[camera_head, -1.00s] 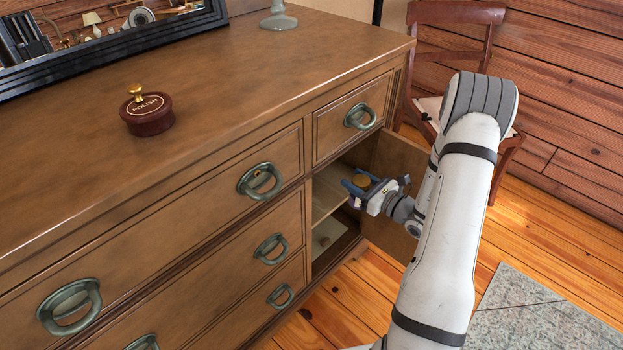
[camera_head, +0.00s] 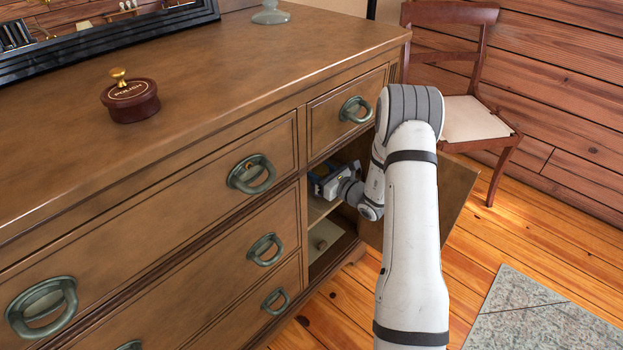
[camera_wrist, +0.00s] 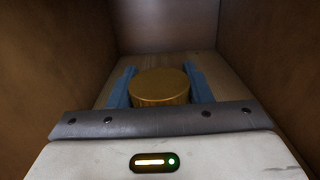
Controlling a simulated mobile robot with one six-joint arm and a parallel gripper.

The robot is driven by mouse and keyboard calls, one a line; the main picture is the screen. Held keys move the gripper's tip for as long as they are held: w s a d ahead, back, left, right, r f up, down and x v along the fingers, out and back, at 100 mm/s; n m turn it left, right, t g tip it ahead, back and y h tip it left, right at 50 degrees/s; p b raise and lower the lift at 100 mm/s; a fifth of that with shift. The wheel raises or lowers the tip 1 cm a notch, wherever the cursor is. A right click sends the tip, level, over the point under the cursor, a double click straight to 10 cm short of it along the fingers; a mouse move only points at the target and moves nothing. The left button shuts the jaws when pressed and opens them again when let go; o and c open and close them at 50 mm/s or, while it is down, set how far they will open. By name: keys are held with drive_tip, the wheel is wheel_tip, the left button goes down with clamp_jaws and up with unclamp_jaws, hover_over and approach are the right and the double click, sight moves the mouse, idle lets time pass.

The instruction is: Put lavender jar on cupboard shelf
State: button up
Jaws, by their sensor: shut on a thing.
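The lavender jar shows in the wrist view as a round golden lid (camera_wrist: 160,86) between the two blue fingers of my gripper (camera_wrist: 160,84). My gripper is shut on it. In the head view my gripper (camera_head: 325,178) is inside the open cupboard, at the level of its upper shelf (camera_head: 317,210). The jar's body is hidden below its lid, and I cannot tell whether it touches the shelf. The cupboard's side walls and back wall (camera_wrist: 165,25) surround the jar in the wrist view.
The cupboard door (camera_head: 455,195) stands open on the right, close to my arm. A small knob-like thing (camera_head: 321,245) is in the lower compartment. A dark red polish pot (camera_head: 132,102) and a glass piece (camera_head: 270,14) stand on the dresser top. A chair (camera_head: 470,120) is behind.

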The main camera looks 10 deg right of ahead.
wheel_tip(320, 180, down, 2)
drive_tip(key=shift+f+b, duration=0.15)
drive_tip(key=shift+b, duration=0.15)
drive_tip(key=shift+w+a+f, duration=0.1)
drive_tip(key=shift+w, duration=0.05)
drive_tip(key=shift+b, duration=0.3)
drive_tip(key=o, duration=1.2)
